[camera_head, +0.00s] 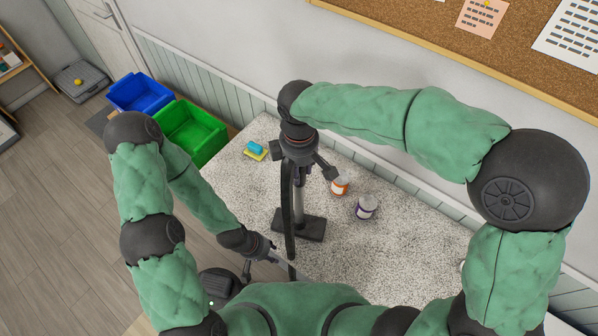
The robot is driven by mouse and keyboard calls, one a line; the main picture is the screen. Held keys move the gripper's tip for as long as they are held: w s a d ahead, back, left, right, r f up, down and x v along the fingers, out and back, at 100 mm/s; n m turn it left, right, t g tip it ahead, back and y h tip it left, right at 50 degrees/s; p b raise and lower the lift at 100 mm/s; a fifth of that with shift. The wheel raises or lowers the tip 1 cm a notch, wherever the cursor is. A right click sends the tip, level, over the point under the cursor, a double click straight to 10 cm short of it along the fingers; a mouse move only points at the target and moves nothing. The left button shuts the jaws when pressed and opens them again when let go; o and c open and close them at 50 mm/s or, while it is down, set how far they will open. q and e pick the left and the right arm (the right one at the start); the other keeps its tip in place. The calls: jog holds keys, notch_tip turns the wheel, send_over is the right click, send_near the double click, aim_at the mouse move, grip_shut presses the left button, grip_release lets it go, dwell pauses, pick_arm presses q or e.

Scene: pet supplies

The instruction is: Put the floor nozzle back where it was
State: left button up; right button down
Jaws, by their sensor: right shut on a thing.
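The floor nozzle (314,229) is a dark, flat head with a grey tube rising from it, seen over the speckled counter (390,250). My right gripper (302,165) points down above it and is shut on the upper part of the nozzle's tube. I cannot tell whether the nozzle head touches the counter. A black strip, perhaps a hose, hangs beside the tube. My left gripper (275,259) is low, at the counter's near left edge, close to the strip's lower end. Its fingers are too small and overlapped to read.
A yellow sponge with a blue item (255,150) and two small cans, one orange (340,187) and one purple (366,208), stand on the counter. Green (190,132) and blue (140,94) bins stand at the left. The counter's right part looks mostly clear.

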jog(key=shift+w+f+b, duration=0.2)
jog(key=shift+f+b, duration=0.45)
jog(key=shift+f, duration=0.55)
jog(key=shift+s+r, duration=0.1)
jog(key=c, duration=0.9)
grip_release()
jog(key=shift+f, duration=0.2)
jog(key=shift+o, duration=0.2)
jog(key=shift+s, duration=0.1)
jog(key=shift+r, duration=0.1)
notch_tip(320, 180, up, 12)
jog(key=shift+r, duration=0.1)
